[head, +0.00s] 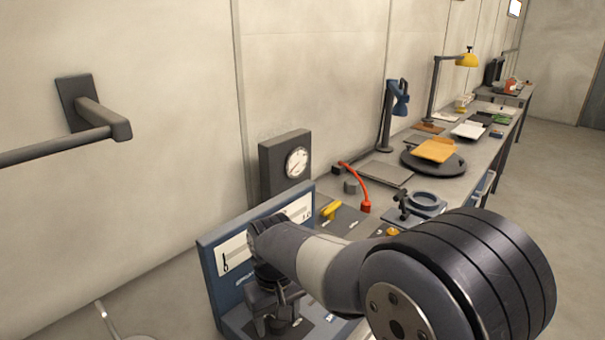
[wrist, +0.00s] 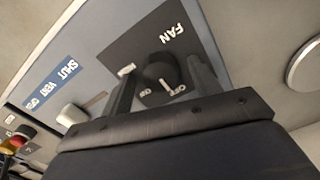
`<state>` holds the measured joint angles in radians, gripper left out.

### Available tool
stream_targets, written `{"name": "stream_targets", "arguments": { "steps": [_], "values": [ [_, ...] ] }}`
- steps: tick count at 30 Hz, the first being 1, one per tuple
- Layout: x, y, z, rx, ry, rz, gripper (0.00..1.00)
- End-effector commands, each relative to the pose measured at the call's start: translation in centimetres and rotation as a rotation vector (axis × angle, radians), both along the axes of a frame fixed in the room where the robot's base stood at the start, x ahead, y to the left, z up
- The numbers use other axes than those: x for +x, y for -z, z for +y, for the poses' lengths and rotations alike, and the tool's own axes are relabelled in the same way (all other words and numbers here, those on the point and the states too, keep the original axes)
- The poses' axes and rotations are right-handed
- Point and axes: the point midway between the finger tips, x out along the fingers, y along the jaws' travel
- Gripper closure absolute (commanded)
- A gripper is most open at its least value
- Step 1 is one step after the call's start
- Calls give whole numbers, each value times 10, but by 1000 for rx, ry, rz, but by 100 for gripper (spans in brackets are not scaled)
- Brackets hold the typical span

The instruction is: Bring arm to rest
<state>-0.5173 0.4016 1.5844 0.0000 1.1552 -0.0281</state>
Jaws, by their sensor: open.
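My gripper (head: 277,322) is at the lower middle of the head view, low in front of the blue panel (head: 207,262). Its two fingers (wrist: 162,88) are spread apart in the wrist view, with nothing held between them. A dark round knob (wrist: 156,72) on the plate marked FAN shows between the fingers. Whether the fingers touch the knob cannot be told. My arm reaches from the lower right of the head view and hides part of the panel and bench.
A light slider or lever (wrist: 72,115) sits by the SHUT VENT label. A dark gauge box (head: 285,165), a red hose (head: 357,186), a blue ring fixture (head: 424,202) and a round turntable (head: 433,163) stand along the bench. A wall rail (head: 60,145) juts out at left. Floor is open at right.

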Motion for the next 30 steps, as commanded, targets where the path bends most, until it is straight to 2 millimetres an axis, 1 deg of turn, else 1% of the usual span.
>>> {"name": "stream_targets", "arguments": {
  "steps": [30],
  "values": [
    [0,2,0,1,818,-1,41]
  ]
}}
